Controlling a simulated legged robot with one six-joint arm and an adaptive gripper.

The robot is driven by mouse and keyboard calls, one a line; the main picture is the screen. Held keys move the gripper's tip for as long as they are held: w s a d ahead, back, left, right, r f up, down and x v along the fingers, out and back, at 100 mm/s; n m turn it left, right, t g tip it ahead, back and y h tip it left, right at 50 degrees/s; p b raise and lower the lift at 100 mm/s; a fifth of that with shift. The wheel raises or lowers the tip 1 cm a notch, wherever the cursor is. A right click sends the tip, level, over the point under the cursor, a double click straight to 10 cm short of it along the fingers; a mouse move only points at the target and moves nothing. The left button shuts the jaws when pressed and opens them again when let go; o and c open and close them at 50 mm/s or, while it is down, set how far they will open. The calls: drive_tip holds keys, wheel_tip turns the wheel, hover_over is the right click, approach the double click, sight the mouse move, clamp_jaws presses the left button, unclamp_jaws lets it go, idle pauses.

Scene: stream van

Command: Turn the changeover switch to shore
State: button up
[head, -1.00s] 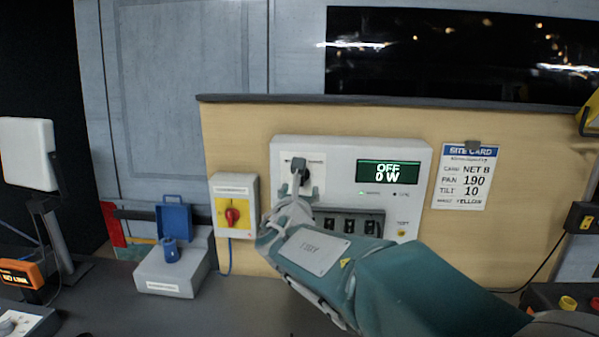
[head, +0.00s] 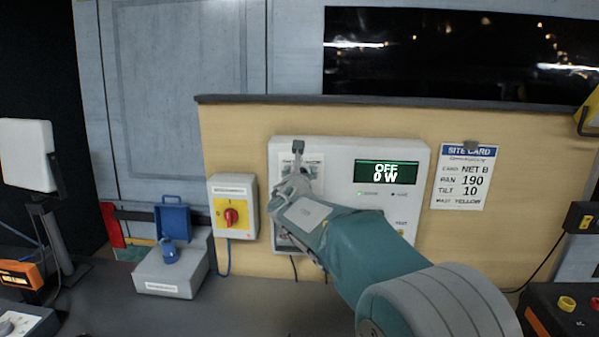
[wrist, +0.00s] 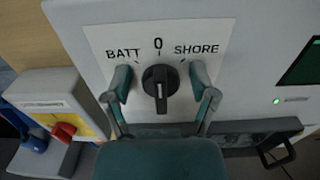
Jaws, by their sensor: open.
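The changeover switch is a black rotary knob (wrist: 160,100) on a white plate (wrist: 105,38) marked BATT, 0 and SHORE. In the wrist view its grip bar stands upright in line with the 0. My gripper (wrist: 160,77) is open, with one finger to the left of the knob and one to the right, and gaps show on both sides. In the head view my gripper (head: 296,174) is in front of the left part of the power panel (head: 340,150) and hides the knob.
A grey box (head: 172,272) with a blue padlock-like item (head: 169,250) stands on the counter. A site card (head: 464,177) hangs on the right. A dark ledge (wrist: 250,132) runs below the knob.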

clamp_jaws()
